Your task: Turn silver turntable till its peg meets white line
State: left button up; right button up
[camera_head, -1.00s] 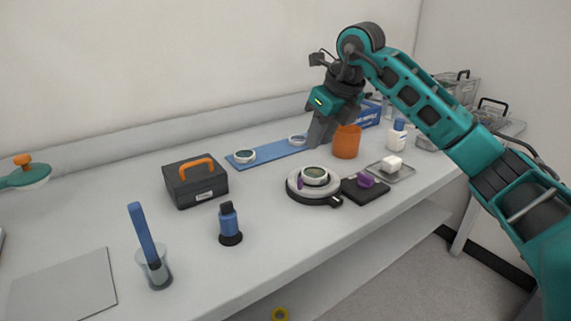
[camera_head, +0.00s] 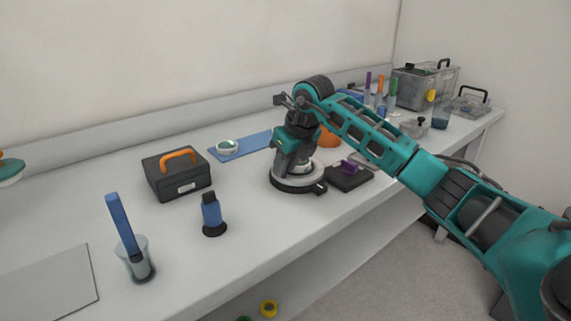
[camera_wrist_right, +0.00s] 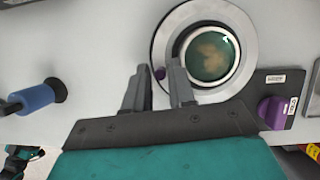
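The silver turntable (camera_wrist_right: 163,50) carries a round green glass disc in a white ring (camera_wrist_right: 209,53). I cannot make out the white line in either view. My left gripper is not in view.
A black block with a purple knob (camera_head: 349,166) stands right beside the turntable. A black case with an orange handle (camera_head: 179,172), a blue bottle (camera_head: 212,212) and a beaker (camera_head: 141,268) stand to the left. A blue strip (camera_head: 254,143) lies behind. The bench front is clear.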

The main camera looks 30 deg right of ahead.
jog(key=shift+c, duration=0.4)
jog(key=c, duration=0.3)
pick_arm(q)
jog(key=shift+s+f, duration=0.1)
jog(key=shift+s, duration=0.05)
pick_arm(e)
grip_shut()
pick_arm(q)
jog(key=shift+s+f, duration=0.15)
